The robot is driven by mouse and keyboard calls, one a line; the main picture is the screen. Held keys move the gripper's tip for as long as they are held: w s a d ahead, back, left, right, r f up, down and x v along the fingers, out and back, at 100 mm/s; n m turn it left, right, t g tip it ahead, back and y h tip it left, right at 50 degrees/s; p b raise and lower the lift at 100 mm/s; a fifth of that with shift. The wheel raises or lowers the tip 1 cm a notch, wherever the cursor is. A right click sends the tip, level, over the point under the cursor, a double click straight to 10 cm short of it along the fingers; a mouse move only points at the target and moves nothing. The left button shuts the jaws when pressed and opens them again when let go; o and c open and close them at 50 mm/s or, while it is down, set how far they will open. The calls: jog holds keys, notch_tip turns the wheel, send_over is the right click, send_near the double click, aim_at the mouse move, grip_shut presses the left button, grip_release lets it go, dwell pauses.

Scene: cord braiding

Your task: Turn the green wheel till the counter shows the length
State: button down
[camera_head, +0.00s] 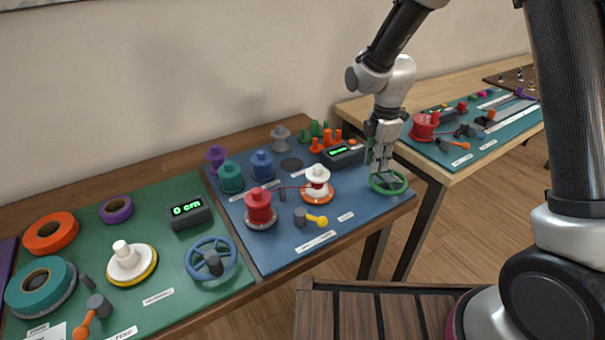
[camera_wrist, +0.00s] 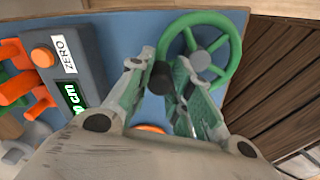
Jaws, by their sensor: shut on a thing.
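The green wheel (camera_head: 401,187) lies at the right front corner of the blue mat, and in the wrist view (camera_wrist: 236,58) it shows its spokes and grey hub. My gripper (camera_head: 381,170) points down at the wheel's rim. In the wrist view my gripper (camera_wrist: 168,85) is shut on the wheel's dark knob (camera_wrist: 161,78), which sits between the fingertips. The counter (camera_head: 342,157) is a dark box with a lit green display behind and left of the wheel. In the wrist view the counter (camera_wrist: 88,62) shows "cm", and its digits are partly hidden by my gripper.
A red spool (camera_head: 258,207) and a white spool (camera_head: 317,177) stand on the blue mat (camera_head: 290,240), with a red cord between them. The green mat to the left has a blue wheel (camera_head: 228,247) and a counter (camera_head: 190,212) reading 0 cm. An orange ZERO button (camera_wrist: 42,57) tops the near counter.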

aim_at(402, 190)
jog(key=d, duration=0.1)
jog(key=w+d, duration=0.1)
jog(key=d, duration=0.1)
jog(key=shift+w+d, duration=0.15)
jog(key=shift+w, duration=0.1)
jog(key=d, duration=0.1)
jog(key=s+d, duration=0.1)
jog(key=d, duration=0.1)
jog(key=s+d, duration=0.1)
jog(key=s, duration=0.1)
jog(key=shift+s+d, duration=0.35)
jog(key=shift+d, duration=0.05)
jog(key=s, duration=0.4)
jog(key=shift+a, duration=0.4)
jog(key=shift+s+a, duration=0.55)
jog(key=shift+s, duration=0.05)
